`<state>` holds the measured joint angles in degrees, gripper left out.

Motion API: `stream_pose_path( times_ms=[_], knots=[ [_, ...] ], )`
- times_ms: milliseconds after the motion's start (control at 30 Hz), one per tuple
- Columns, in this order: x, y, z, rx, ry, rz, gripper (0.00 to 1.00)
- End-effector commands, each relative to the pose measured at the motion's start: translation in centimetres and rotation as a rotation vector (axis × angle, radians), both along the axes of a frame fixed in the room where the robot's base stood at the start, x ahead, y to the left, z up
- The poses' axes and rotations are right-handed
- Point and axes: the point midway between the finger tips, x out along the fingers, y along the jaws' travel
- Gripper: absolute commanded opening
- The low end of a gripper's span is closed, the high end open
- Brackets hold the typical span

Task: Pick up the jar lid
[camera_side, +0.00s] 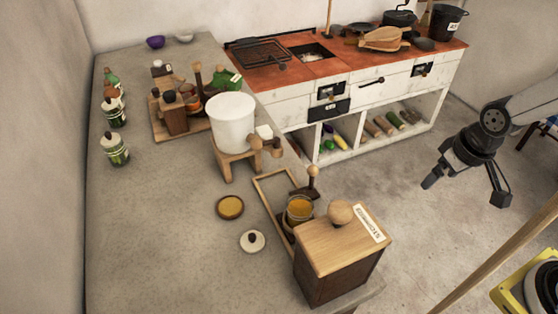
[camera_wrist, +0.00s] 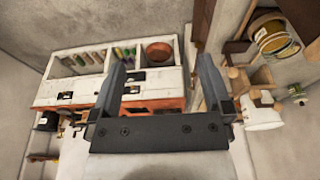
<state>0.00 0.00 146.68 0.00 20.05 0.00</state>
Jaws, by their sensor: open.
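Two small round pieces lie on the grey counter in the side view: a flat golden-brown disc with a darker rim (camera_side: 230,207) and a cream lid with a dark knob (camera_side: 252,241). I cannot tell for sure which is the jar lid. A glass jar with amber contents (camera_side: 299,210) stands right of them, beside the wooden box; a similar jar shows at the upper right of the wrist view (camera_wrist: 273,36). My gripper (camera_side: 464,191) is open and empty, high and well to the right of the counter. Its spread fingers show in the wrist view (camera_wrist: 164,70).
A wooden box with a round knob (camera_side: 342,255) stands at the counter's front right. A white container (camera_side: 232,122) on a wooden stand is behind. Green bottles (camera_side: 115,148) line the left. The white stove unit (camera_side: 350,105) stands beyond. The counter's left front is clear.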

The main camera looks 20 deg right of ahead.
Motion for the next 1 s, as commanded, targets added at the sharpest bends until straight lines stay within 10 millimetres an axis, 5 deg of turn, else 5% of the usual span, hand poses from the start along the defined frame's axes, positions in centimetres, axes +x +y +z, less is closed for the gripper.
stream_pose_path(
  times_ms=[267, 1000],
  knots=[
    [0.1, 0.0, 0.4, 0.0, -0.002, 0.0, 1.0],
    [0.9, 0.6, 5.3, 0.013, 0.007, -0.025, 1.0]
  ],
)
